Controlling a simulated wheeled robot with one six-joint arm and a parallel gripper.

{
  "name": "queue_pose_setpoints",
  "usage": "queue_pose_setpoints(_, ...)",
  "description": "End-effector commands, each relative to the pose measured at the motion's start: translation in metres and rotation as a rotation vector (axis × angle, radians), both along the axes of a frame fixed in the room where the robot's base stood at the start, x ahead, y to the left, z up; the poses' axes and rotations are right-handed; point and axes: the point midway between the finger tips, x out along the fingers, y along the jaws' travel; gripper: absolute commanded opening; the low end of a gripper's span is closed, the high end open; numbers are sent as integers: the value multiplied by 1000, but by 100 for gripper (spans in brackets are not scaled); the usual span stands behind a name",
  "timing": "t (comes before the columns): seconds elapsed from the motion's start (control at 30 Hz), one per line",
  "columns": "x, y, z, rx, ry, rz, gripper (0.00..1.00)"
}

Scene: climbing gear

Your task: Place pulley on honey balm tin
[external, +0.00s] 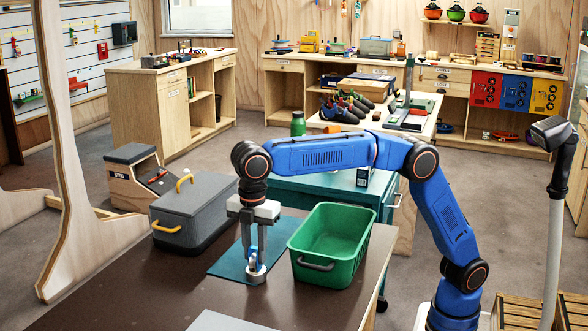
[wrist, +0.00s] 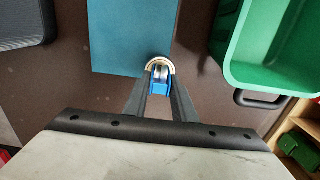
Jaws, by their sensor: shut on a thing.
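The pulley (wrist: 159,78), blue with a silvery wheel, is between the two fingertips of my gripper (external: 254,255). My gripper is shut on it, pointing straight down; it also shows in the wrist view (wrist: 160,88). The pulley shows in the external view (external: 253,264) as a small blue and silver piece. Directly under it is a small round pale tin (external: 257,279), which appears to be the honey balm tin. Its cream-gold rim (wrist: 160,58) curves out past the pulley in the wrist view. I cannot tell whether pulley and tin touch.
The tin stands on the dark brown tabletop (external: 190,292), by the near edge of a teal mat (external: 232,262). A green bin (external: 330,245) stands close on the right. A grey lidded box (external: 192,213) with yellow handles stands to the left. The table front is mostly clear.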

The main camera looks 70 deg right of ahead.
Motion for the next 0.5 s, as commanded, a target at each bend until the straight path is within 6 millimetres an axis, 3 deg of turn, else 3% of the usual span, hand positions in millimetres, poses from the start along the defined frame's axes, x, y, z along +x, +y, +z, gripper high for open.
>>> queue_pose_setpoints(0.03, 0, 0, 0, 0, 0, 0, 31)
queue_pose_setpoints(0.1, 0, 0, 0, 0, 0, 0, 43)
queue_pose_setpoints(0.5, 0, 0, 6, 1, -1, 0, 43)
